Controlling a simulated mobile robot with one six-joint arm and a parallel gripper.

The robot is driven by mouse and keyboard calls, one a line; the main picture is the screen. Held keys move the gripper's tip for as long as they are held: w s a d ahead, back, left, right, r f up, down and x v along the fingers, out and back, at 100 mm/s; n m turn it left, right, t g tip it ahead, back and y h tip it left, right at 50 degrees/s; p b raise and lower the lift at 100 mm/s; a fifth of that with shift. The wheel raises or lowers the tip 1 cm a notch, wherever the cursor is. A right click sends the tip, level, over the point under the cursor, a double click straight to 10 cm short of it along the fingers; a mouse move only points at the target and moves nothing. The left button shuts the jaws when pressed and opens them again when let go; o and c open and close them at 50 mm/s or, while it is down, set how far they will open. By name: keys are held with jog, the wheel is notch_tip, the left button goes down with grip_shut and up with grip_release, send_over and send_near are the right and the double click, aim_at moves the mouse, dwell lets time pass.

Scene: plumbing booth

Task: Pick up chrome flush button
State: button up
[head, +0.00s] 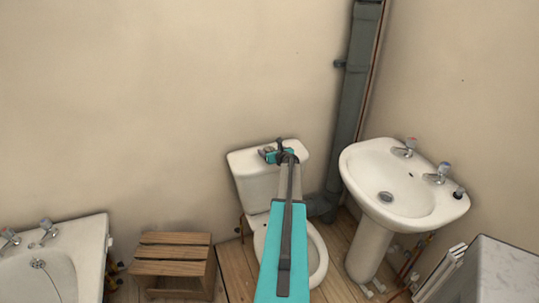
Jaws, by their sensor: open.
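My gripper (269,151) is at the far end of my teal and grey arm, over the top of the white toilet cistern (247,160). Its jaws are small in the head view and look open, near the middle of the cistern lid. I cannot make out the chrome flush button; the gripper and arm cover the middle of the lid. I cannot tell whether the jaws touch the lid or are around anything.
A pedestal basin (372,165) with two taps stands to the right, beside a grey soil pipe (352,100). A wooden stool (172,252) and a bath (75,243) are at the left. A grey-topped unit (508,268) is at the lower right. Wall space above the cistern is clear.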

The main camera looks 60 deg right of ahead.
jog(key=c, duration=1.3)
jog(key=shift+r, duration=0.15)
jog(key=shift+r, duration=0.75)
jog(key=shift+r+b, duration=0.55)
jog(key=shift+r, duration=0.4)
jog(key=s+a+b, duration=0.1)
jog(key=s+a, duration=0.2)
jog(key=a, duration=0.1)
jog(key=s+a+r+b, duration=0.1)
jog(key=s+a, duration=0.2)
jog(key=a, duration=0.1)
jog(key=s+a+b, duration=0.2)
jog(key=s+a, duration=0.1)
jog(key=a, duration=0.1)
jog(key=shift+s+a+r, duration=0.2)
jog(key=shift+s+a, duration=0.1)
jog(key=shift+a, duration=0.1)
